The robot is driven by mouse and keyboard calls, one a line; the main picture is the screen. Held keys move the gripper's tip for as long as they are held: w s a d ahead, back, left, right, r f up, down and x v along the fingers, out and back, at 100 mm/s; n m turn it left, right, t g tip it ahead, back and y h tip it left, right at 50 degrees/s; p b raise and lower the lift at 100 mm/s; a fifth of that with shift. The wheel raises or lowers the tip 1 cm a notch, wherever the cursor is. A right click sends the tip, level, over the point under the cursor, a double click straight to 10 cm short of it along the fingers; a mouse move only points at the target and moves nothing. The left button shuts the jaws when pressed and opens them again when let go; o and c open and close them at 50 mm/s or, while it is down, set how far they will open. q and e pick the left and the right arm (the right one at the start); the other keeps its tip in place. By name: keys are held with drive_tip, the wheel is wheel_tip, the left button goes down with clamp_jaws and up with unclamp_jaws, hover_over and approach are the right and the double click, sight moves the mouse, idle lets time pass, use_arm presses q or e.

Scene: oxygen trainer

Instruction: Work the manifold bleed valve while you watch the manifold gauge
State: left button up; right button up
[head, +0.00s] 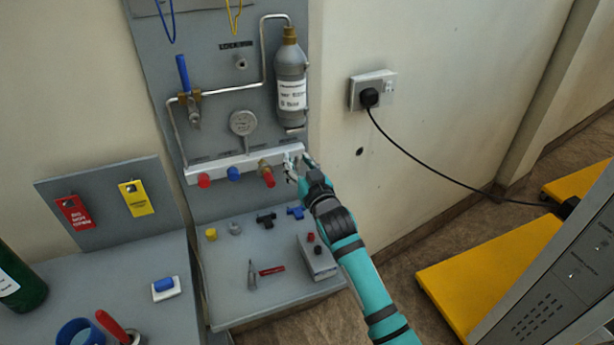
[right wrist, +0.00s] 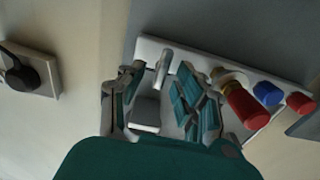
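The manifold (head: 228,168) is a pale bar low on the grey wall panel, with red and blue caps along its front. The manifold gauge (head: 243,122) is a round grey dial just above it; its needle is too small to read. My right gripper (head: 299,164) is at the manifold's right end. In the right wrist view my right gripper (right wrist: 160,75) has its fingers apart, on either side of a small metal lever (right wrist: 163,66), which looks like the bleed valve handle. I cannot tell whether a finger touches it. My left gripper is not in view.
A grey cylinder (head: 290,82) hangs above the manifold's right end. A blue-handled lever valve (head: 184,76) is at the left. The shelf (head: 221,289) below holds several small fittings. A plugged wall socket (head: 371,90) is to the right, its black cable (head: 430,164) running rightward.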

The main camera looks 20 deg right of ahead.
drive_tip(key=s, duration=1)
drive_tip(key=shift+s+d, duration=0.2)
drive_tip(key=shift+s, duration=0.2)
idle(0.7)
